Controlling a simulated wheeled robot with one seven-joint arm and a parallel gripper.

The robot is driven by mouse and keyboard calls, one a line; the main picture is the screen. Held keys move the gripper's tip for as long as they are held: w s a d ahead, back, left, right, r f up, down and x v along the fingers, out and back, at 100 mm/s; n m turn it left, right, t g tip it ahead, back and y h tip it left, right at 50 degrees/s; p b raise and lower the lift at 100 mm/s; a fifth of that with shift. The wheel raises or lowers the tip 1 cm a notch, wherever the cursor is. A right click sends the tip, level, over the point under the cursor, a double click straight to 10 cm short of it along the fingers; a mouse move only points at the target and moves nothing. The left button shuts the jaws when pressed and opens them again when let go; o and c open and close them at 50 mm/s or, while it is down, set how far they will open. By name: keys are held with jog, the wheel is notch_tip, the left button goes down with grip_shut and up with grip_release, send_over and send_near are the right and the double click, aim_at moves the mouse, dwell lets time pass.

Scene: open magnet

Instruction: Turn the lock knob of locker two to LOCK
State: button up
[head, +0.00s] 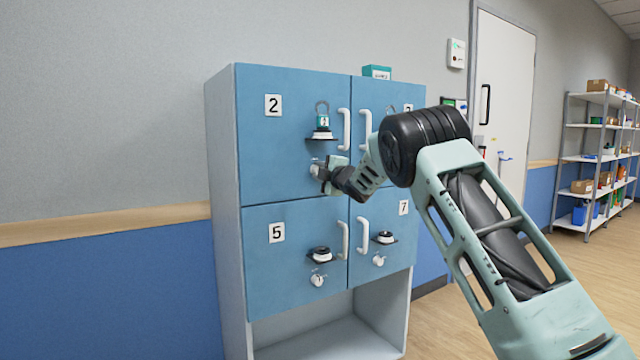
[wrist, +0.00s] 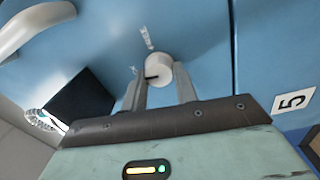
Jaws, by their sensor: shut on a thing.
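Locker two is the upper left blue door (head: 270,150) with a "2" label, and it is closed. Its lock knob (head: 314,170) is small and white, low on the door and partly hidden by my gripper (head: 324,175). In the wrist view the knob (wrist: 159,69) sits between the two fingers of my gripper (wrist: 160,82), which is shut on it. A dark mark shows on the knob's side. Small white lettering (wrist: 147,38) lies on the door beside it, too blurred to read.
Above the knob, a black ledge (head: 320,139) holds a teal padlock-like item (head: 323,123). A white handle (head: 344,129) stands at the door's right edge. Locker five (head: 270,265) is below, with its own knob (head: 318,280). A teal box (head: 377,72) is on top.

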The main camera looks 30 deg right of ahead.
jog(key=shift+f+n+b, duration=0.1)
jog(key=shift+n+b, duration=0.65)
jog(key=shift+n, duration=0.05)
jog(key=o, duration=1)
jog(key=shift+s, duration=0.1)
jog(key=s, duration=0.5)
jog(key=s+b, duration=0.1)
jog(key=s, duration=0.5)
jog(key=s+b, duration=0.1)
jog(key=s, duration=0.5)
jog(key=shift+s+d+f, duration=0.1)
jog(key=shift+d+f, duration=0.2)
